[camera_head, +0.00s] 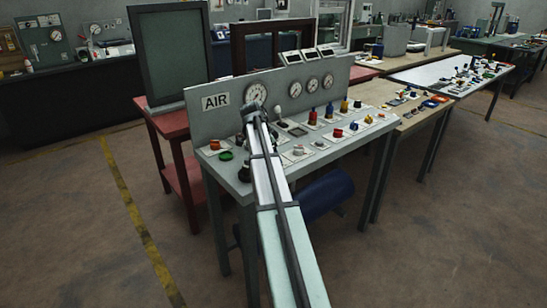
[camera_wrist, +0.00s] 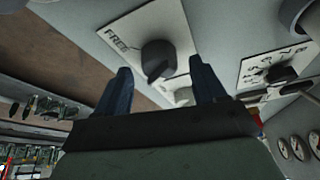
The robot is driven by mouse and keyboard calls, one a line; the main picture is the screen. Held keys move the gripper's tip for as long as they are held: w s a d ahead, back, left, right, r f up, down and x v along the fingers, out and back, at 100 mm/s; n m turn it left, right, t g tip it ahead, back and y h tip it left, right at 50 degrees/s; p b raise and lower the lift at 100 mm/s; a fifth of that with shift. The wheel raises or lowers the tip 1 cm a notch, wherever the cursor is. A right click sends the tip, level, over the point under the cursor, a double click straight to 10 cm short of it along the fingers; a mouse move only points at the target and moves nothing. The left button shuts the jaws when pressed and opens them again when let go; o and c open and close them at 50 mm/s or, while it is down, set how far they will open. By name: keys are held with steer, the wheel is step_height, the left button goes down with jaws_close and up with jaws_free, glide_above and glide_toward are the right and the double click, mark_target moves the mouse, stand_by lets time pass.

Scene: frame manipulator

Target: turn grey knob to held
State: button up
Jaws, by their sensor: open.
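A dark grey knob (camera_wrist: 157,58) sits on a white plate (camera_wrist: 128,30) marked FREE on its left side; any other marking on the plate is hidden or out of view. My gripper (camera_wrist: 160,66) is open, with one dark blue finger on each side of the knob in the wrist view. I cannot tell whether the fingers touch it. In the head view my arm reaches over the left part of the grey AIR bench (camera_head: 333,152), and its own links hide the gripper and this knob.
A smaller light knob (camera_wrist: 183,94) lies just beyond the dark one. A dial plate (camera_wrist: 279,70) is close to the right. In the head view, a gauge panel (camera_head: 335,74) stands behind the bench controls, and red (camera_head: 214,145) and green (camera_head: 226,156) buttons are left of my arm.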

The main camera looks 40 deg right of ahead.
steer(key=shift+d+f, duration=0.2)
steer(key=shift+f, duration=0.4)
steer(key=c, duration=1)
steer(key=shift+s+n+t, duration=0.15)
steer(key=shift+n+t, duration=0.45)
steer(key=shift+n, duration=0.9)
steer(key=shift+c, duration=0.3)
steer(key=o, duration=1.1)
steer(key=shift+c, duration=0.2)
steer(key=shift+r, duration=0.1)
